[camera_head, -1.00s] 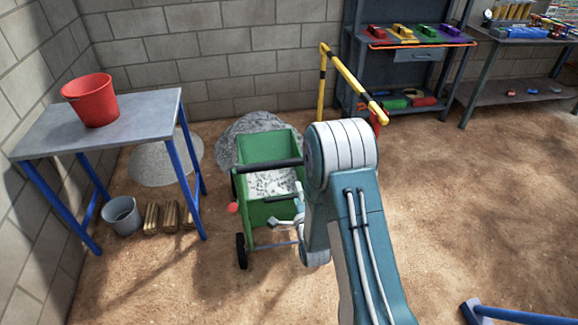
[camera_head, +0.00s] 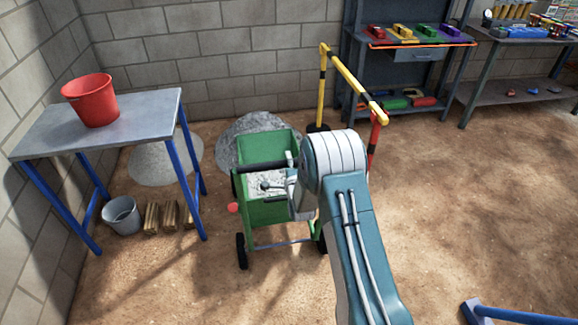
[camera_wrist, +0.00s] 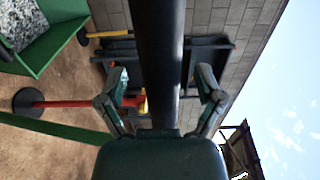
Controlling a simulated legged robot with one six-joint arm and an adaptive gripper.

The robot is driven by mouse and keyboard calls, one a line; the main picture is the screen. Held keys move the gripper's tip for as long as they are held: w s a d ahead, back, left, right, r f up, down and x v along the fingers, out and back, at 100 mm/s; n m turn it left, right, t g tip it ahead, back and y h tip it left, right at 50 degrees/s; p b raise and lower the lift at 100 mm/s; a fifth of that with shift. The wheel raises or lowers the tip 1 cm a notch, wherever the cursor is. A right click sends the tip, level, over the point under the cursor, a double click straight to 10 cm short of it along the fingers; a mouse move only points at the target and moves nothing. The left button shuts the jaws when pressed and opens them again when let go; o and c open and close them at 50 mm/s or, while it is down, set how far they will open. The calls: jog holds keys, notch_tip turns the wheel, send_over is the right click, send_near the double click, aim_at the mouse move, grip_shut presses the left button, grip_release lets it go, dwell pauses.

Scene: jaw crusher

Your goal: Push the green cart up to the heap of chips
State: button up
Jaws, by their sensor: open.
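The green cart (camera_head: 268,212) stands on the dirt floor with pale chips (camera_head: 255,183) in its tray. A black handle bar (camera_head: 262,166) crosses it. The grey heap of chips (camera_head: 235,135) lies just behind the cart, partly hidden by it; I cannot tell whether they touch. My gripper (camera_wrist: 158,80) is open, with the black bar running between its spread fingers, not clamped. In the head view my arm hides part of the cart's right side. The cart's green tray (camera_wrist: 50,42) shows at upper left in the wrist view.
A paler heap (camera_head: 165,162) lies left of the cart. A table (camera_head: 150,115) with a red bucket (camera_head: 91,100) stands at left, a grey bucket (camera_head: 122,214) below. A yellow and black rail (camera_head: 350,80) stands behind my arm at right.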

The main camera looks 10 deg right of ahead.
grip_shut()
jog(key=shift+f, duration=0.1)
dwell(0.4)
